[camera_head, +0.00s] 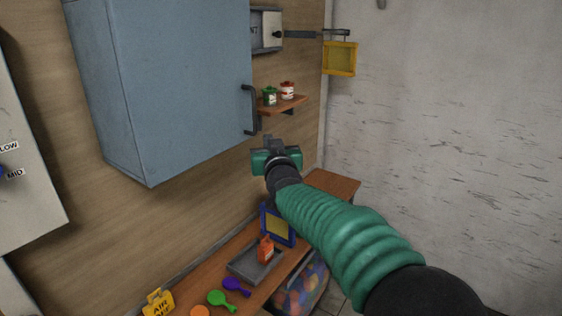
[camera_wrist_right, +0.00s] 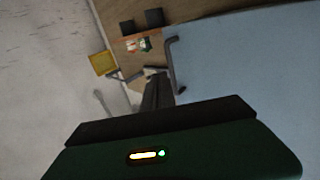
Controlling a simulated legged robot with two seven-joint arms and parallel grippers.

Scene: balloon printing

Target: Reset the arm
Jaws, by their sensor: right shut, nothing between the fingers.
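My right arm, ribbed and green, comes in from the lower right in the head view. My left gripper is in neither view.
A blue cabinet (camera_head: 170,80) with a dark handle (camera_head: 250,110) hangs at left. A shelf (camera_head: 283,105) holds green and red-white jars. A yellow frame (camera_head: 340,59) hangs right. Below, the counter (camera_head: 335,185) carries a tray (camera_head: 243,266), an orange bottle (camera_head: 266,249) and a blue frame (camera_head: 264,225).

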